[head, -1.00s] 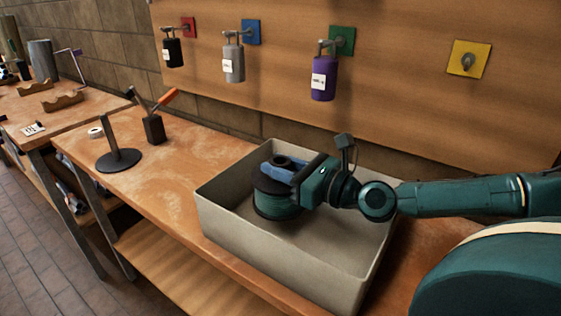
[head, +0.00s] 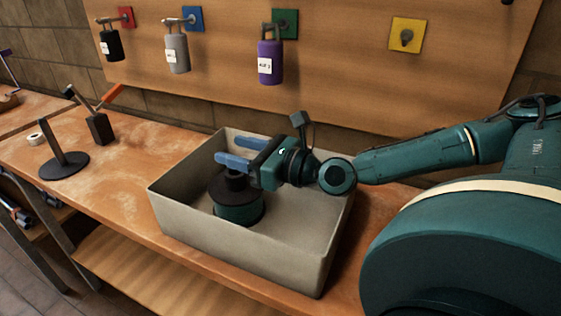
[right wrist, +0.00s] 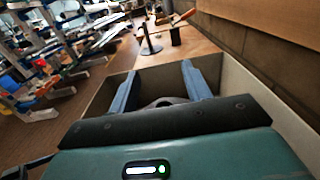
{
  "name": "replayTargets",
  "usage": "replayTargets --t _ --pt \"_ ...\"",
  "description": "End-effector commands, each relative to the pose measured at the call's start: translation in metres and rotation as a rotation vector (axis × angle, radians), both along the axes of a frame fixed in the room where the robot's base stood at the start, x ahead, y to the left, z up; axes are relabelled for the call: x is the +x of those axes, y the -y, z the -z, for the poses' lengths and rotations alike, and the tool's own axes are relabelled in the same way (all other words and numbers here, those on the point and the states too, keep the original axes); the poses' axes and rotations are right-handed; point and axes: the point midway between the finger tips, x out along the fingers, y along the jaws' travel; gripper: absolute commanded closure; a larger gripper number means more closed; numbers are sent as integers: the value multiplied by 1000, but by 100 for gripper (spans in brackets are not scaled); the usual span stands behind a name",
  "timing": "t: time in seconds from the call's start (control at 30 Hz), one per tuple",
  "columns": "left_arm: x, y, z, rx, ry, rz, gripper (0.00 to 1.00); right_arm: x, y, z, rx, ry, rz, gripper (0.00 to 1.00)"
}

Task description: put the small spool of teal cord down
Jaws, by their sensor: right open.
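The small spool of teal cord (head: 238,208) stands upright in the grey bin (head: 226,250), toward its left side. It has dark flanges and a dark top hub. My right gripper (head: 234,160) is open and empty, with its blue fingers just above the top of the spool. In the right wrist view the two blue fingers (right wrist: 158,88) are spread apart, with part of the dark spool top (right wrist: 165,102) showing low between them. My left gripper is not in view.
The bin stands on a wooden bench (head: 120,190). A black upright post on a round base (head: 64,163) and a dark block with an orange-handled tool (head: 99,126) stand left of it. Padlocks, including a purple one (head: 270,60), hang on the board behind.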

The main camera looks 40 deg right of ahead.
Motion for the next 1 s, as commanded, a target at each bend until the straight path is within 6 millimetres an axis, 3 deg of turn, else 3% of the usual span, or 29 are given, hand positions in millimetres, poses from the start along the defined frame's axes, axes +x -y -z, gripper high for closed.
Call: replayTargets --t 0.7,1.0 --pt "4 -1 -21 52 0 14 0 -88 33 -3 4 3 -14 51" --pt "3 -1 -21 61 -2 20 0 -102 39 -3 6 5 -15 51"
